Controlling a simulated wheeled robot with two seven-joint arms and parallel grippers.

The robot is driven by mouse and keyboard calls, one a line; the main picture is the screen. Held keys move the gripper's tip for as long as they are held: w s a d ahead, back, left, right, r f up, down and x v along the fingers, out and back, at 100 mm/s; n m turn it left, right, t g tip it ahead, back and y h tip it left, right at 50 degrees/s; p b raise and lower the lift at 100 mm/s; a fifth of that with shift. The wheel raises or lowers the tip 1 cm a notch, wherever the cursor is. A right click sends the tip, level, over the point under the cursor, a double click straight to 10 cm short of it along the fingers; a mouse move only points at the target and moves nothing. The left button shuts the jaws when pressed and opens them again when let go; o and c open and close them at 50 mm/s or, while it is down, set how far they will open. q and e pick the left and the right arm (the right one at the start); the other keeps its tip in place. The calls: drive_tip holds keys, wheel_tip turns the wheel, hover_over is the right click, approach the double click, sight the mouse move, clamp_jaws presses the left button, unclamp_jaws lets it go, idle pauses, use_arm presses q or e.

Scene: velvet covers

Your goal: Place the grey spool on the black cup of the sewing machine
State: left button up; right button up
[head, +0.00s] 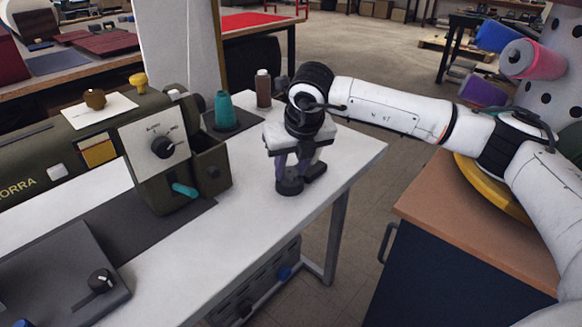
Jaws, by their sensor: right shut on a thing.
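My right gripper (301,178) reaches in from the right and points down over the right part of the white table. It is shut on a dark thing between its fingers, which looks like the grey spool; the fingers hide most of it. The olive-green sewing machine (60,150) stands at the left, with a white dial plate and a teal lever. A small dark round part (198,102) at its right end may be the black cup; I cannot tell for sure. The gripper is to the right of the machine, apart from it. My left gripper is not in view.
A dark flat plate (60,275) with a knob lies front left. The white table (235,240) ends just right of the gripper. A wooden-topped cabinet (460,225) stands right.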

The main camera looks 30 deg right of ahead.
drive_tip(key=o, duration=1)
drive_tip(key=shift+s+r, duration=0.15)
drive_tip(key=shift+r, duration=0.35)
drive_tip(key=v, duration=1.1)
drive_tip(key=shift+p, duration=0.3)
drive_tip(key=shift+s+a, duration=0.1)
